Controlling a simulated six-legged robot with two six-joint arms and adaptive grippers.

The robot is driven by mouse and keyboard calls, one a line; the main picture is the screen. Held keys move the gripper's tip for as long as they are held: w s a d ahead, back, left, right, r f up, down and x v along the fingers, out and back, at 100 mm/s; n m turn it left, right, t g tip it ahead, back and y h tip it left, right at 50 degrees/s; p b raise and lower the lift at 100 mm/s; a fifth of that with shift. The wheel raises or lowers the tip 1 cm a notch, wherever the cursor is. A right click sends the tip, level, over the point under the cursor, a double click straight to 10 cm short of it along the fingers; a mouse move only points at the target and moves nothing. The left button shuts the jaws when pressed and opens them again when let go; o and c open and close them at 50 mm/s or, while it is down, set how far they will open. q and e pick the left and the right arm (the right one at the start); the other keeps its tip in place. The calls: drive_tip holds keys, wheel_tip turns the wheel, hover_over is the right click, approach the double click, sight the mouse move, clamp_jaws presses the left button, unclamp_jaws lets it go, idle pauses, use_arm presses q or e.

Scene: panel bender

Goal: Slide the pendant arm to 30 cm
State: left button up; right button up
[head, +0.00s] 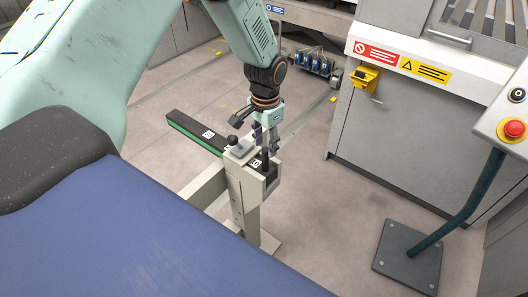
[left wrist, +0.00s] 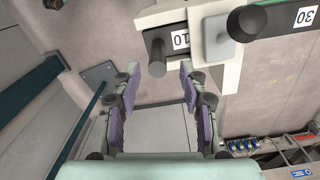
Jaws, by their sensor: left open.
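A dark rail (head: 187,129) with a green edge lies on a beige stand (head: 243,193). Its labels read 10 (left wrist: 181,40) and 30 (left wrist: 305,16). A black upright peg (left wrist: 157,58) stands beside the 10 label. A black ball knob (left wrist: 246,22) on a pale block (left wrist: 218,40) sits between the labels; the knob also shows in the head view (head: 233,140). My left gripper (head: 265,148) is open above the stand's end. In the left wrist view its purple-padded fingers (left wrist: 159,78) are apart, with the peg between their tips in the picture; contact is unclear. My right gripper is out of view.
A control box with a red button (head: 514,129) hangs at the right on a dark post, whose floor plate (head: 407,257) lies below. A grey machine cabinet (head: 390,140) stands behind. A blue surface (head: 120,230) fills the lower left.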

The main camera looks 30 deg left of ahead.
sight(266, 153)
use_arm(q)
drive_tip(key=f, duration=0.3)
drive_tip(key=shift+s+d+f, duration=0.1)
drive_tip(key=shift+d+f, duration=0.1)
drive_tip(key=shift+f, duration=0.05)
drive_tip(key=shift+w+a+f, duration=0.2)
drive_tip(key=shift+f, duration=0.3)
drive_tip(key=shift+s+d+r, duration=0.2)
drive_tip(key=shift+s+r, duration=0.1)
drive_tip(key=shift+s, duration=0.1)
drive_tip(key=shift+c, duration=1.1)
drive_tip(key=shift+w+a+f, duration=0.15)
drive_tip(key=shift+w+f, duration=0.1)
drive_tip(key=shift+w, duration=0.1)
drive_tip(key=c, duration=0.4)
drive_tip(key=shift+s+r, duration=0.1)
clamp_jaws()
